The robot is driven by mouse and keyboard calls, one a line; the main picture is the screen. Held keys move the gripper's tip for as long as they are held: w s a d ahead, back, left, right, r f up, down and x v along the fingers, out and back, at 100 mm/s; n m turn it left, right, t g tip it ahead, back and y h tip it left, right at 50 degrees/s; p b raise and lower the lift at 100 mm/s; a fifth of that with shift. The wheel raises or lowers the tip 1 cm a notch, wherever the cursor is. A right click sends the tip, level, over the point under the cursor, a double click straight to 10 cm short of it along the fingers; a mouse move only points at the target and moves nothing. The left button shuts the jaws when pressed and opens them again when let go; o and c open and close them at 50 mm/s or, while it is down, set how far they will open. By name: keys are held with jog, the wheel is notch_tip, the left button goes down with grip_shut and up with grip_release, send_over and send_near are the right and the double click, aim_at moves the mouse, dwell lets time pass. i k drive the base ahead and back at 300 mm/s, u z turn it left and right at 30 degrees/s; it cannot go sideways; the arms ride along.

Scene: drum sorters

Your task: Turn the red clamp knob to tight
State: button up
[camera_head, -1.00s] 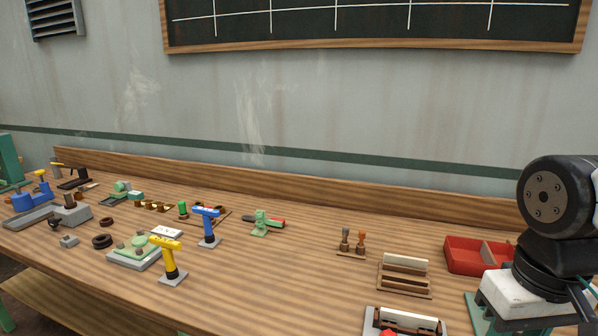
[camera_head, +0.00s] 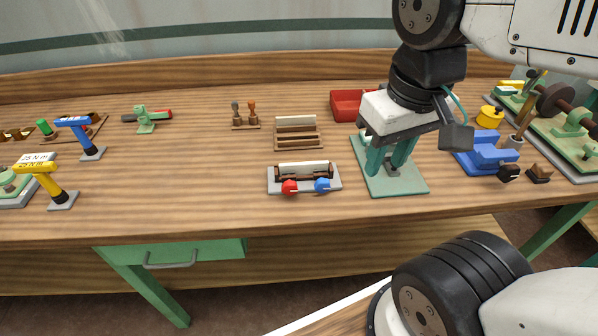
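The red clamp knob (camera_head: 289,187) is on the front left of a small clamp fixture (camera_head: 333,181) with a light grey base, near the table's front edge. A white bar lies across brown supports on it. A blue knob (camera_head: 322,185) sits to the right of the red one. A small pale mark shows by each knob; its exact direction is too small to read. My gripper (camera_head: 392,142) hangs to the right of the fixture, over a green stand, apart from the red knob. Its fingers are hard to tell from the green stand.
The green stand (camera_head: 408,183) is on the right of the fixture, with a blue vise (camera_head: 486,155) beyond. A slotted wooden rack (camera_head: 298,142) and a red tray (camera_head: 347,106) lie behind. Yellow (camera_head: 37,168) and blue (camera_head: 74,122) tools stand left. The table left of the fixture is clear.

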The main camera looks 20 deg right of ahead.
aim_at(290, 188)
jog(key=u, duration=2.1)
jog(key=k, duration=0.65)
jog(key=z, duration=1.5)
